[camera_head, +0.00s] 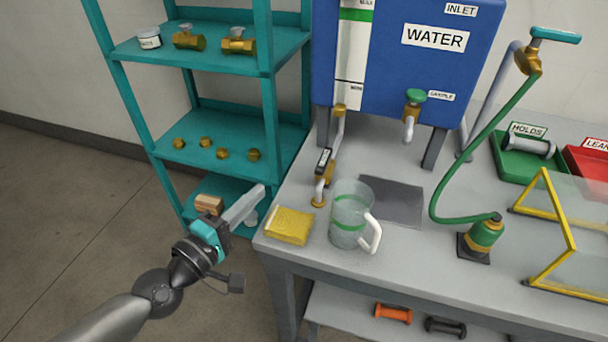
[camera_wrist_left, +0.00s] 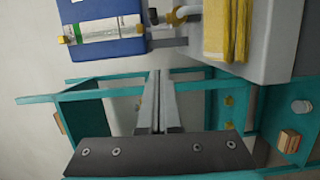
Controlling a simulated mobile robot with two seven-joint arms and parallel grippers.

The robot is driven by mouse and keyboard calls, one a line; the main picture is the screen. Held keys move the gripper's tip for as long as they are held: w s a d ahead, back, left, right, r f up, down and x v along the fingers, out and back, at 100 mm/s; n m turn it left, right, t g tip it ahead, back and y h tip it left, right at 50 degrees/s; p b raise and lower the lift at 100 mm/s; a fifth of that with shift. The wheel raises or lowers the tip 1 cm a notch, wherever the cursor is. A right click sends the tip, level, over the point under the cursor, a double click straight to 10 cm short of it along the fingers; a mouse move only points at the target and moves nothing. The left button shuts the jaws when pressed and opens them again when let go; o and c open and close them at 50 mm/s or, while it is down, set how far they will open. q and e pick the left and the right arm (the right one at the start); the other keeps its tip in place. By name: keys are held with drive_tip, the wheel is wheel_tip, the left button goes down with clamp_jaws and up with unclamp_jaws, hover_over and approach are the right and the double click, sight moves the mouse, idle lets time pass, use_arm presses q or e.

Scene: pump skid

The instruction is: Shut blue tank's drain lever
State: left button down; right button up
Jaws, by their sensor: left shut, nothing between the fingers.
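The blue tank (camera_head: 385,50) with a WATER label stands on the bench; part of it shows in the left wrist view (camera_wrist_left: 105,40). A pipe with a brass valve drops from its lower left side. The black drain lever (camera_head: 324,160), with a small pale label, sits at this valve and points roughly along the pipe. My left gripper (camera_head: 258,191) is shut and empty, left of the bench edge, lower left of the lever and apart from it. Its closed fingers (camera_wrist_left: 157,80) show in the left wrist view. My right gripper is not in view.
A clear jug (camera_head: 350,205) and a yellow cloth (camera_head: 289,226) sit on the bench near the valve. A teal shelf (camera_head: 215,60) with brass fittings stands left of the bench. A green-handled sample tap (camera_head: 414,97) and green hose (camera_head: 450,165) are farther right.

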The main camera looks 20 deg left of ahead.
sight(324, 164)
use_arm(q)
drive_tip(key=shift+r, duration=0.15)
drive_tip(key=shift+w+d, duration=0.1)
drive_tip(key=shift+w+d, duration=0.15)
drive_tip(key=shift+w, duration=0.45)
drive_tip(key=p+x, duration=0.2)
drive_tip(key=x, duration=0.6)
drive_tip(key=shift+w, duration=0.1)
drive_tip(key=d+p, duration=0.1)
drive_tip(key=d, duration=0.2)
drive_tip(key=shift+w, duration=0.1)
drive_tip(key=shift+d, duration=0.65)
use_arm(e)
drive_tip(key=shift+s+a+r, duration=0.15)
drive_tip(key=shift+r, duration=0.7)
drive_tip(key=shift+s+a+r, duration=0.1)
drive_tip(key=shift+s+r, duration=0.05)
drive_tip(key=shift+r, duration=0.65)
use_arm(q)
drive_tip(key=shift+p, duration=0.3)
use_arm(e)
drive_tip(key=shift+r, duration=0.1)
use_arm(q)
drive_tip(key=shift+d+n+y+p, duration=0.15)
drive_tip(key=shift+n+y+p, duration=0.15)
drive_tip(key=shift+y+p, duration=0.2)
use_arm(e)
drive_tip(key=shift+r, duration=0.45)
